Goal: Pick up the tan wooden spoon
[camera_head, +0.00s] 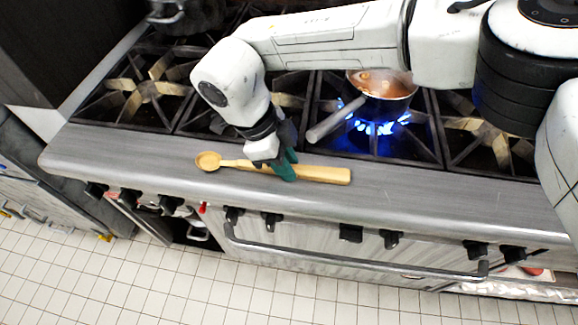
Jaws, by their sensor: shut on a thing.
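The tan wooden spoon (325,174) lies along the grey front ledge (130,150) of the stove, or just above it; I cannot tell whether it touches. Its round bowl (208,161) points left and its thick handle end points right. My gripper (285,170), with dark green fingers, is shut on the spoon's handle near its middle. The fingers hide a short part of the handle.
A saucepan (385,88) with reddish-brown contents sits over a lit blue flame, its handle (335,120) reaching toward the ledge near my gripper. A dark pot (185,15) stands at the back left. Knobs and an oven rail (350,262) line the front. The ledge is clear on both sides of the spoon.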

